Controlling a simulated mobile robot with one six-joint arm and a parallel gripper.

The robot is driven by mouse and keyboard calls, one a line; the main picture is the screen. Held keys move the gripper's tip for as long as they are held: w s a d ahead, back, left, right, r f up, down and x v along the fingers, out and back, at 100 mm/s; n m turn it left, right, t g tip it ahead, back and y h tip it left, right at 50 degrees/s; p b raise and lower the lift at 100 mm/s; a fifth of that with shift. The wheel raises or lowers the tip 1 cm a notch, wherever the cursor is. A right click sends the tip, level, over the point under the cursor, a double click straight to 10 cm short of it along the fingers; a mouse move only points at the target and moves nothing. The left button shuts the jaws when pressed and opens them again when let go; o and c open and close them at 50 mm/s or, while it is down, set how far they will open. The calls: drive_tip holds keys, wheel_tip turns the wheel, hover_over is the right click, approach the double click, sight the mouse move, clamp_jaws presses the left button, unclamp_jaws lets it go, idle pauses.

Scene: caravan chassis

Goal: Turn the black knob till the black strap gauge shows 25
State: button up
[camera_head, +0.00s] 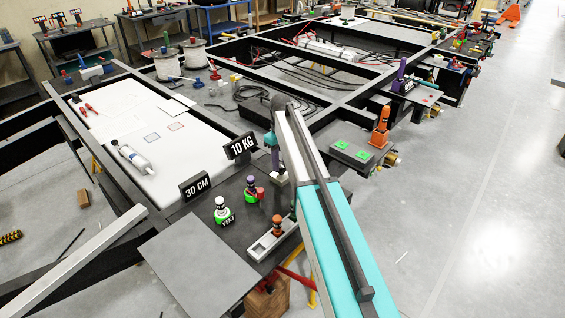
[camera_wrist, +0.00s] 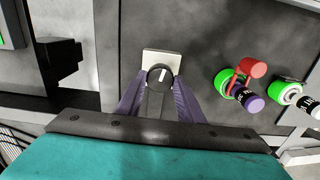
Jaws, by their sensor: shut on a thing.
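The black knob (camera_wrist: 158,74) has a white pointer mark and sits on a white square base (camera_wrist: 162,57) on a dark plate. My gripper (camera_wrist: 158,88), with purple fingers, is shut on the knob, one finger at each side. I cannot tell for sure which one is the strap gauge.
A purple-and-black handled valve with a red part (camera_wrist: 245,83) and a green-based VENT valve (camera_head: 223,212) stand close by on the plate. An orange-topped lever in a white slotted block (camera_head: 266,245) is nearer. Open floor lies to the right.

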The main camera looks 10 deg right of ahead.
sight(281, 164)
drive_tip(key=m, duration=0.5)
drive_tip(key=shift+w+d+r+m, duration=0.1)
drive_tip(key=shift+w+m, duration=0.1)
drive_tip(key=shift+m, duration=0.1)
drive_tip(key=m, duration=0.5)
drive_tip(key=shift+m+b, duration=0.35)
drive_tip(key=shift+m, duration=0.05)
drive_tip(key=o, duration=1)
drive_tip(key=shift+o, duration=0.4)
drive_tip(key=shift+s, duration=0.1)
wheel_tip(281, 164, up, 14)
drive_tip(key=b, duration=0.2)
drive_tip(key=shift+b, duration=0.4)
